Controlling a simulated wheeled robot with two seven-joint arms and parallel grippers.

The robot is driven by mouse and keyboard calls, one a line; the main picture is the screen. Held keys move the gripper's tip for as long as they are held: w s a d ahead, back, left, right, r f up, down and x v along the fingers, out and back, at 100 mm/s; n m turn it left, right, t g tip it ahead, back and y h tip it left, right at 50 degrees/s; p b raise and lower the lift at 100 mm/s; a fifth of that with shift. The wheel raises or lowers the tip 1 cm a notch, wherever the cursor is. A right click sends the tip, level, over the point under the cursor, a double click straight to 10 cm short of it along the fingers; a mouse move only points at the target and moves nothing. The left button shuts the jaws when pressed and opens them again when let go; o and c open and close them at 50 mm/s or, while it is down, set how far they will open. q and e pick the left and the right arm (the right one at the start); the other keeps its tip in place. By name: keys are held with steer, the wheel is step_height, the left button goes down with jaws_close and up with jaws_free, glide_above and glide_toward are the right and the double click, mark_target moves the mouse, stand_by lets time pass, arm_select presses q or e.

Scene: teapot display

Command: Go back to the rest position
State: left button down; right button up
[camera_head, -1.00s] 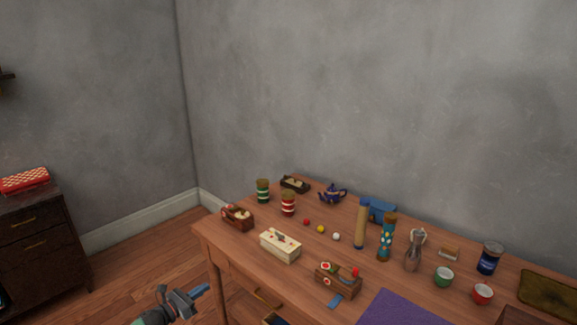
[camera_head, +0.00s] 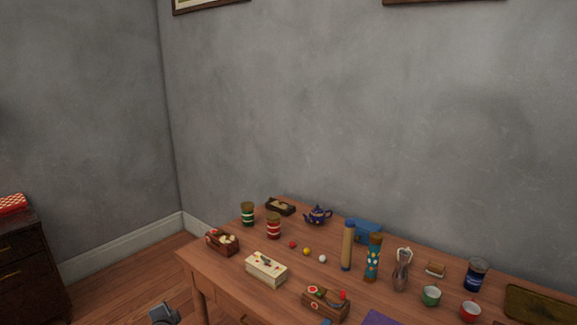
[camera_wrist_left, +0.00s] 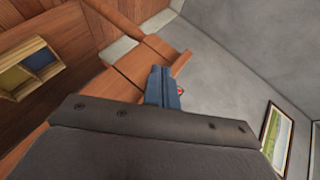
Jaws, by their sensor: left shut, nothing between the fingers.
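My left gripper (camera_head: 163,314) is at the bottom edge of the head view, left of and apart from the table's front left corner, and mostly cut off. In the left wrist view its fingers (camera_wrist_left: 162,86) are together with nothing between them. The wooden table (camera_head: 215,270) holds a dark blue teapot (camera_head: 317,215) at its back. My right gripper is in neither view.
The table carries several jars, boxes, cups and small balls, with a purple mat (camera_head: 378,318) at the front. A dark cabinet (camera_head: 30,275) stands at the far left. An open drawer (camera_wrist_left: 32,68) shows in the left wrist view. Floor lies between cabinet and table.

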arm_select(q)
steer(key=s+d+f+n+g+h, duration=0.1)
steer(key=s+d+n+g+h, duration=0.1)
steer(key=s+d, duration=0.7)
steer(key=s+d+n+g+h, duration=0.1)
steer(key=s+d+n+g, duration=0.3)
steer(key=s, duration=1)
steer(key=s+d+f+n+g+h, duration=0.1)
steer(key=s+d+h, duration=0.1)
steer(key=s+d, duration=0.75)
steer(key=s+f+g, duration=0.1)
steer(key=s+f, duration=0.1)
steer(key=s, duration=0.5)
steer(key=s+d+f+n+g+h, duration=0.1)
steer(key=s+f, duration=0.2)
steer(key=s, duration=0.4)
steer(key=shift+d+g, duration=0.3)
steer(key=shift+g, duration=0.1)
